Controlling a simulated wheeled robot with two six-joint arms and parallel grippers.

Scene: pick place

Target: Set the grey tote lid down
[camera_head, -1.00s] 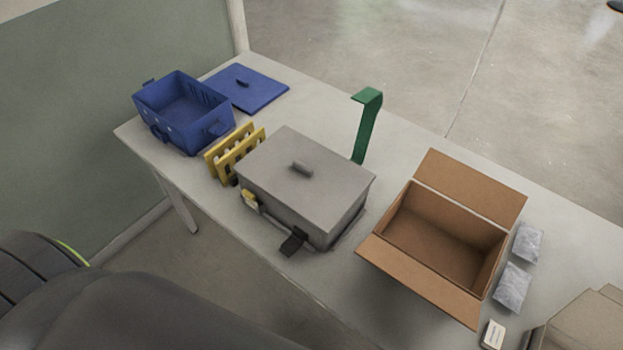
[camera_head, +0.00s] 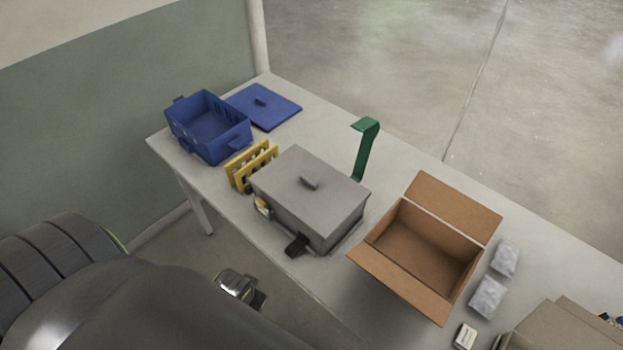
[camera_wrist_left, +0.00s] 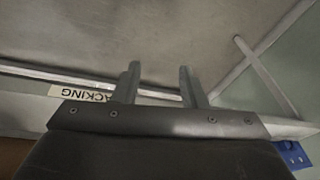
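The grey tote (camera_head: 300,224) stands on the table in the middle of the head view. The grey lid (camera_head: 335,188), with a small bar handle (camera_head: 310,183), lies flat on top of it and covers its opening. My left gripper (camera_wrist_left: 160,72) shows in the left wrist view with two fingers apart and nothing between them. In the head view, part of my left wrist (camera_head: 236,284) shows below the table's front edge, apart from the tote and lid. My right gripper is in neither current view.
A blue tote (camera_head: 210,140) stands open at the back left, its blue lid (camera_head: 265,104) flat beside it. A yellow rack (camera_head: 240,170) and a green upright strip (camera_head: 365,152) flank the grey tote. An open cardboard box (camera_head: 402,290) and silvery packets (camera_head: 487,297) are to the right.

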